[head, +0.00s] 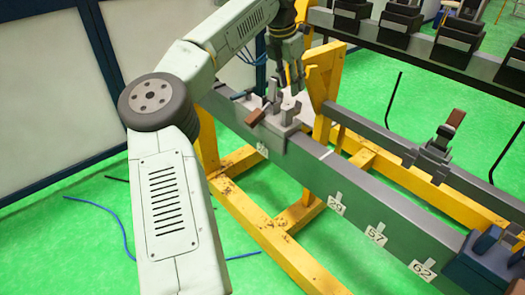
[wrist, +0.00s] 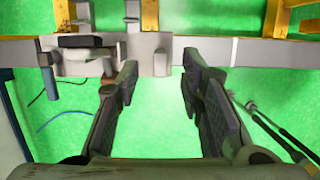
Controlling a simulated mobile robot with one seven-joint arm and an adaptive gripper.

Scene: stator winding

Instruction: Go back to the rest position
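My gripper (head: 290,80) is above the end of the grey beam (head: 305,160), close to a grey clamp fixture (head: 285,118) with a brown handle. In the wrist view, my gripper (wrist: 160,72) has its two dark fingers spread apart. Green floor and part of the beam (wrist: 265,52) show between and beyond them, and nothing is held. The clamp fixture (wrist: 100,62) is ahead and to the left of the fingers in that view. Whether a finger touches the fixture cannot be told.
Yellow frame posts (head: 322,85) stand right beside my gripper. A second clamp (head: 435,150) sits on the parallel beam at the right. A dark rail (head: 420,50) with several black blocks runs behind. Grey wall panels (head: 60,90) stand at left. Blue cable (head: 110,215) lies on the floor.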

